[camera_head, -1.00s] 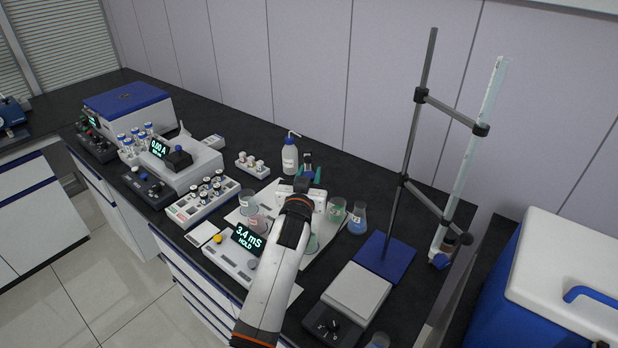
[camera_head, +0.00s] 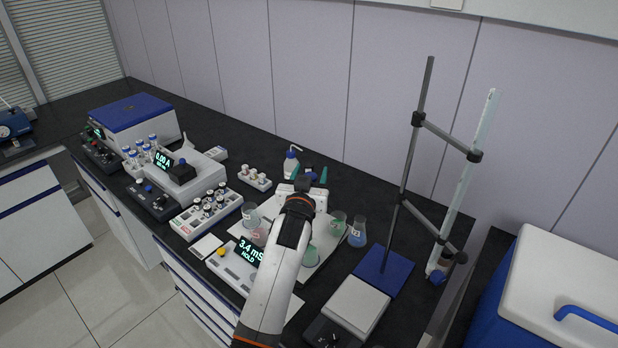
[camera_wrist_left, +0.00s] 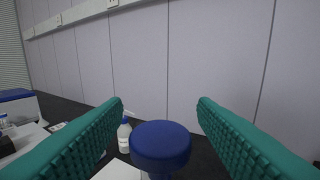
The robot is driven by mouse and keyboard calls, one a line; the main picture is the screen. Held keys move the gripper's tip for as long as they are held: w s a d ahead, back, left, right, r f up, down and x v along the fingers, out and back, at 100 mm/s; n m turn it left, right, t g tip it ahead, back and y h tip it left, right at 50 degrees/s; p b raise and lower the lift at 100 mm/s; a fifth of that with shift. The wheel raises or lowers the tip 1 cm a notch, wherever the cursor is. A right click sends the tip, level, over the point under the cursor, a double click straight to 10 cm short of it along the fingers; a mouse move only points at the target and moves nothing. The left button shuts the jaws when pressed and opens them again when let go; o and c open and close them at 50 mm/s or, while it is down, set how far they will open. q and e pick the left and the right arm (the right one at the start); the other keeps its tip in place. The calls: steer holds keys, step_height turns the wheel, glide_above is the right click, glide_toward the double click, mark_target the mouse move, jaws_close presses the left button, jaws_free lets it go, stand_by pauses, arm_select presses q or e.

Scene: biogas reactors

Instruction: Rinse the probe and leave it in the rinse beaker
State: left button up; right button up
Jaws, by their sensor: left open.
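My left gripper (camera_head: 310,176) is open, with its two teal fingers pointing toward the back wall above the white mat. In the left wrist view, a round blue cap (camera_wrist_left: 160,145) shows low between the spread fingers, with a gap on each side. It may be the top of the probe; its lower part is hidden. The meter (camera_head: 240,262) reads 3.4 mS HOLD. Beakers stand around my arm: a clear one (camera_head: 251,214), a pink one (camera_head: 258,237) and green ones (camera_head: 338,222) (camera_head: 310,256). I cannot tell which is the rinse beaker. My right gripper is not in view.
A wash bottle (camera_head: 290,166) stands behind my gripper and also shows in the left wrist view (camera_wrist_left: 124,137). Vial racks (camera_head: 207,212) are left.

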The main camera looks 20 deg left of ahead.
arm_select(q)
steer(key=s+d+b, duration=0.1)
steer(key=s+b, duration=0.2)
steer(key=s, duration=0.9)
steer(key=shift+d, duration=0.2)
